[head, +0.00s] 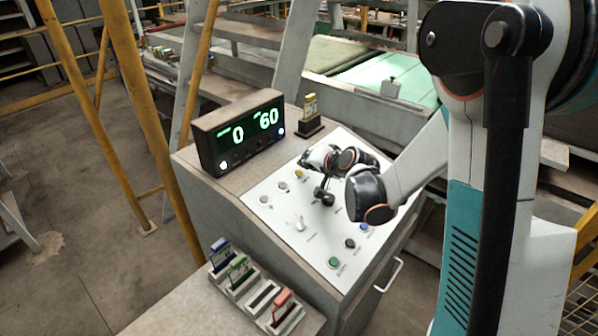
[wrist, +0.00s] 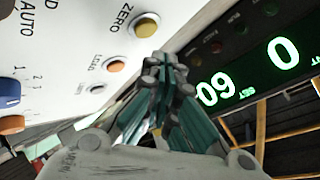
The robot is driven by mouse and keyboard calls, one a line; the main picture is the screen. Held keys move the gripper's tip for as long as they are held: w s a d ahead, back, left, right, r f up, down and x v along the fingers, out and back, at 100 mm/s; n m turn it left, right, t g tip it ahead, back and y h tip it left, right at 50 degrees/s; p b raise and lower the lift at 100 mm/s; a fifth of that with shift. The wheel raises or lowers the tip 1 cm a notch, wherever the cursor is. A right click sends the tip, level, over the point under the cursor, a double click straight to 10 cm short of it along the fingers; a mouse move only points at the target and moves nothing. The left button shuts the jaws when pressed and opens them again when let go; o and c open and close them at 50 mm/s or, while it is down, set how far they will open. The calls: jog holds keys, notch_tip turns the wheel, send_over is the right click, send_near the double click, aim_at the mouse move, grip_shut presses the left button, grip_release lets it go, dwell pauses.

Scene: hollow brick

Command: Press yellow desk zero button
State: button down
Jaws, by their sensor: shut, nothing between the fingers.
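The yellow ZERO button (wrist: 146,27) is round in a pale ring on the white desk panel, at the top of the wrist view. In the head view the yellow button (head: 299,174) shows near the panel's upper left edge. My gripper (wrist: 163,62) is shut and empty, its fingertips just beside the button in the wrist view. In the head view my gripper (head: 306,162) is at the panel's far side, close to the button. The tips look apart from the button; their height above the panel is hard to tell.
A black display (head: 240,132) with green digits 0 and 60 stands left of the panel. An orange LOAD button (wrist: 116,66) is close to the yellow one. A green button (head: 333,262) is at the near end. A card holder (head: 309,118) stands behind the panel.

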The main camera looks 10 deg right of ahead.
aim_at(309, 180)
jog(key=r, duration=0.1)
jog(key=r+p, duration=0.1)
jog(key=s+r, duration=0.1)
jog(key=shift+d+r+p, duration=0.3)
jog(key=shift+p, duration=0.1)
dwell(0.5)
jog(key=s+f+n+g+h+b, duration=0.1)
jog(key=s+f+n+b, duration=0.1)
jog(key=s+b, duration=0.4)
jog(key=s+a+f+n+g+h+b, duration=0.1)
jog(key=s+f+b, duration=0.3)
jog(key=s, duration=1.2)
jog(key=s+f+n+g+h+b, duration=0.1)
jog(key=s+f+n+g+b, duration=0.1)
jog(key=s+b, duration=0.6)
jog(key=shift+s+a+f+n+g, duration=0.15)
jog(key=shift+s+f+n, duration=0.2)
jog(key=shift+s, duration=0.2)
jog(key=shift+s+d+f+n+g, duration=0.1)
jog(key=shift+s+f+n, duration=0.15)
jog(key=shift+s+n, duration=0.2)
jog(key=shift+s+a+f+n+g, duration=0.15)
jog(key=shift+s+f+n, duration=0.15)
jog(key=shift+s, duration=0.3)
